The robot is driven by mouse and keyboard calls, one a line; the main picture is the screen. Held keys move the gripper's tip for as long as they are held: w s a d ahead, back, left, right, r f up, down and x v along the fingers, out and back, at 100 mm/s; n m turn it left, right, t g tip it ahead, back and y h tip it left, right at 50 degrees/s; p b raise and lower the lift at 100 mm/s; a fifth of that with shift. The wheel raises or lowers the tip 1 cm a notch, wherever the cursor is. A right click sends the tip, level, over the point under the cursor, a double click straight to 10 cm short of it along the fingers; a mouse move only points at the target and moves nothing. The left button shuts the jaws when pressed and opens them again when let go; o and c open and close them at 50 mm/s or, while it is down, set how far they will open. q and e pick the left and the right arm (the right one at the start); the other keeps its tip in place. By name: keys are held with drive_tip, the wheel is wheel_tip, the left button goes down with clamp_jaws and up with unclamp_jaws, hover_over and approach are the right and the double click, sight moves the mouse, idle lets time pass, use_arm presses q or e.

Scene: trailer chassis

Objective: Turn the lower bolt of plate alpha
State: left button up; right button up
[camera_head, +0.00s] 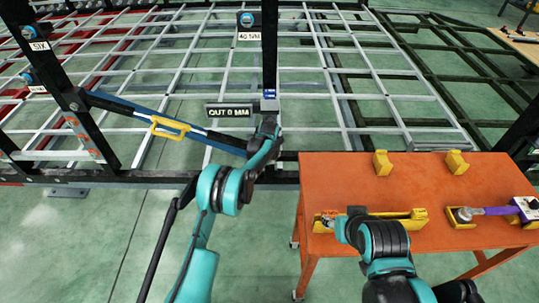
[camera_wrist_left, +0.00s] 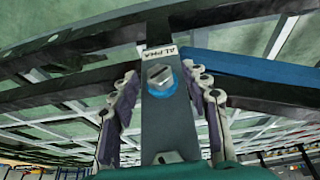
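The plate marked ALPHA (camera_wrist_left: 168,122) is a dark upright bar in the left wrist view. A grey bolt head with a blue ring (camera_wrist_left: 160,78) sits beside the label, and a second bolt head (camera_wrist_left: 167,157) is near the bottom edge. My left gripper (camera_wrist_left: 162,98) is open, one finger on each side of the bar. In the head view the left gripper (camera_head: 268,122) is at the dark post (camera_head: 269,55), partly hiding it. My right gripper (camera_head: 352,228) is over a yellow holder (camera_head: 405,220) on the orange table; its fingers are unclear.
A sign reading OUT 0 MM (camera_head: 228,110) is beside the post. A blue strut with a yellow handle (camera_head: 170,127) runs left. The orange table (camera_head: 330,180) also carries a purple-handled tool (camera_head: 492,211) and yellow blocks (camera_head: 382,163). Green floor is clear in front.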

use_arm(q)
drive_tip(key=v, duration=1.2)
